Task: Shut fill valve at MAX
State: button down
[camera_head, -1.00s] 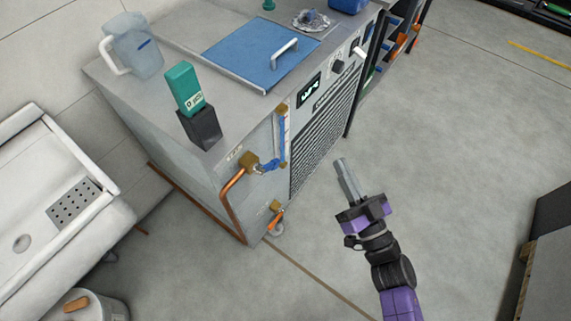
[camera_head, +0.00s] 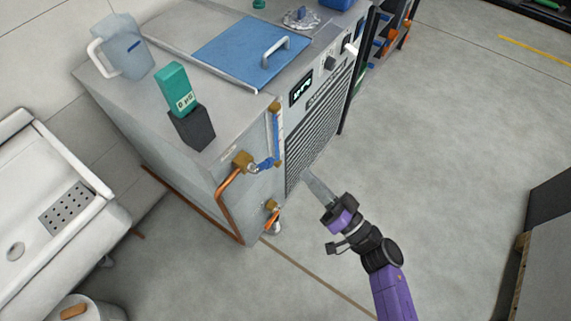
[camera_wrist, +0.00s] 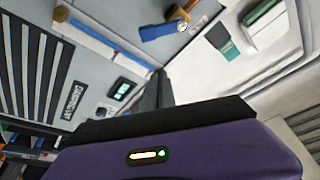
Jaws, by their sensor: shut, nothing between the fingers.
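The fill valve is a brass body (camera_head: 243,160) on a copper pipe at the side of the grey tank unit (camera_head: 190,165). Its blue lever (camera_head: 265,164) points right, toward the foot of the sight tube (camera_head: 276,138), which shows blue inside. The wrist view shows the blue lever (camera_wrist: 157,31), the brass valve (camera_wrist: 183,12) and the tube (camera_wrist: 100,40). A MAX mark is too small to read. My gripper (camera_head: 307,174) is shut and empty, in front of the grille and right of the lever, apparently apart from it.
A lower brass valve with an orange handle (camera_head: 271,218) sits near the floor. A white sink (camera_head: 40,190) stands left.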

aim_at(270, 162)
jog(key=x, duration=1)
jog(key=shift+s+a+f+b, duration=0.35)
jog(key=shift+s+f+b, duration=0.15)
jog(key=shift+f, duration=0.3)
jog(key=shift+s+a+f+b, duration=0.35)
jog(key=shift+s+f, duration=0.15)
jog(key=shift+f, duration=0.3)
jog(key=shift+s+f+m+h+p, duration=0.15)
jog(key=shift+m+h+p, duration=0.15)
jog(key=shift+m+p, duration=0.7)
jog(key=m+p, duration=0.1)
jog(key=m+h+p, duration=0.1)
jog(key=m+p, duration=0.1)
jog(key=p, duration=0.1)
jog(key=shift+s+a+f, duration=0.25)
jog(key=shift+a+f, duration=0.05)
jog(key=shift+f, duration=0.05)
jog(key=m+p, duration=0.1)
jog(key=s+f+m+h+p, duration=0.1)
jog(key=m+p, duration=0.1)
jog(key=a+f+m+p, duration=0.1)
jog(key=m+p, duration=0.1)
jog(key=shift+s+a+f+h, duration=0.1)
jog(key=shift+s+f+h, duration=0.05)
jog(key=shift+s+h, duration=0.15)
jog(key=shift+w, duration=0.1)
